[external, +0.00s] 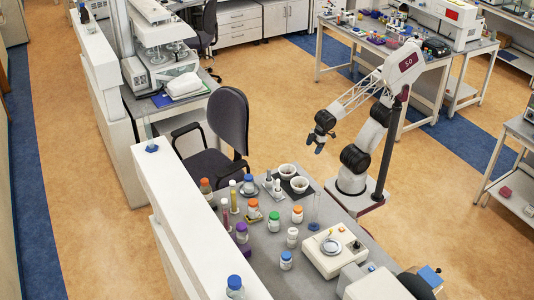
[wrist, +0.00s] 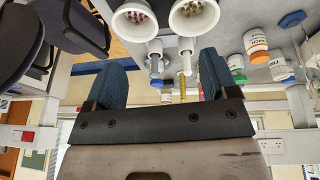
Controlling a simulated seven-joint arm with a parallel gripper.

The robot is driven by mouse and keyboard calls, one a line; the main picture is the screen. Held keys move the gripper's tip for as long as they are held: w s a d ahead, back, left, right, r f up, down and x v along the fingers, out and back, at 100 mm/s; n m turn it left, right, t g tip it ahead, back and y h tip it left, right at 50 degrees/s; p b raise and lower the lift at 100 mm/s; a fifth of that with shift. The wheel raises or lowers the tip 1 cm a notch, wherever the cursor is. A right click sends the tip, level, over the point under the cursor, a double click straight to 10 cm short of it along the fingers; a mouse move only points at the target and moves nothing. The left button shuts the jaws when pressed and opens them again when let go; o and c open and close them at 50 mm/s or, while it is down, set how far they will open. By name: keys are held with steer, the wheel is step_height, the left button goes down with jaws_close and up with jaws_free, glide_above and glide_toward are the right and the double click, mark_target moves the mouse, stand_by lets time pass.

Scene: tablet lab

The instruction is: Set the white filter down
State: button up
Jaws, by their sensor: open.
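My gripper (external: 319,137) is open, raised above the bench, with its fingers pointing down. In the wrist view, my gripper (wrist: 160,76) shows two blue fingertips wide apart, with nothing visibly held. I cannot single out a white filter with certainty. Two white bowls (external: 287,170) (external: 300,185) stand on a dark mat; in the wrist view the left bowl (wrist: 134,20) and right bowl (wrist: 194,16) hold small coloured pieces. Two white pestle-like pieces (wrist: 155,56) (wrist: 186,52) stand beside them. The fingers touch none of these.
A balance (external: 322,259) with a round metal dish stands at the bench's right. Several capped jars, including an orange-capped one (external: 297,214), and slim tubes (external: 234,199) crowd the middle and left. A white partition (external: 190,220) borders the left. A chair (external: 231,125) stands behind.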

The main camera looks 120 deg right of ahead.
steer(key=shift+g+y, duration=0.4)
steer(key=shift+g, duration=0.2)
steer(key=s, duration=0.2)
steer(key=s+a, duration=0.1)
steer(key=s, duration=0.1)
steer(key=shift+f, duration=0.25)
stand_by(0.4)
